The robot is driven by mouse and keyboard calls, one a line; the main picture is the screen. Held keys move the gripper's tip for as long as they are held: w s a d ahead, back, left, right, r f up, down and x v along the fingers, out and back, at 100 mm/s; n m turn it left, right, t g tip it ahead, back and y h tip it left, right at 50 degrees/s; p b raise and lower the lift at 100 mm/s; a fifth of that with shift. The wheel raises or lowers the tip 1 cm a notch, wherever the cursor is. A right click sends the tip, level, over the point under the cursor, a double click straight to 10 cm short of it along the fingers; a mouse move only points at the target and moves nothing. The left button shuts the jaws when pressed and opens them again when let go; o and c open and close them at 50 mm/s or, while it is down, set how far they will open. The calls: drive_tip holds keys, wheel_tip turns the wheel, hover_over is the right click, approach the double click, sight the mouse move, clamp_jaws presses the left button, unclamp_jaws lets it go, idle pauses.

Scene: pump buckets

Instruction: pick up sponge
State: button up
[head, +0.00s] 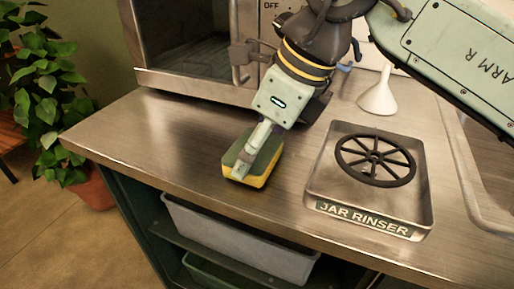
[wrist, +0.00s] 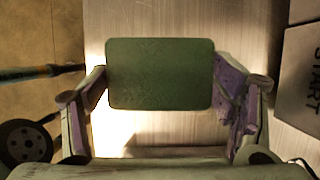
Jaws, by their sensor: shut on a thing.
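The sponge (head: 262,170) is a yellow block with a green top. In the head view it is at the middle of the metal counter (head: 150,130), near the front edge. My gripper (head: 246,166) reaches down over it and is shut on it. In the wrist view the green face of the sponge (wrist: 160,74) fills the space between my two purple-padded fingers (wrist: 162,100), one at each side. The fingers partly cover the sponge in the head view. I cannot tell whether its underside touches the counter.
A jar rinser (head: 321,190) with a black wheel stands to the right, and a white funnel (head: 379,97) behind it. A metal oven-like appliance (head: 190,87) is at the back. A sink edge (head: 465,170) is at far right. The counter left of the sponge is clear.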

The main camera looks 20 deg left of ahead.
drive_tip(key=shift+r, duration=0.5)
drive_tip(key=shift+s+d+r, duration=0.1)
drive_tip(key=shift+r, duration=0.4)
drive_tip(key=shift+s+d+r, duration=0.1)
drive_tip(key=shift+r, duration=0.35)
drive_tip(key=s+d+r+b, duration=0.1)
drive_tip(key=s+d+b, duration=0.1)
drive_tip(key=s+d, duration=0.8)
drive_tip(key=shift+s+r, duration=0.25)
drive_tip(key=shift+s, duration=0.6)
drive_tip(key=shift+d, duration=0.1)
drive_tip(key=shift+o, duration=0.6)
drive_tip(key=c, duration=0.4)
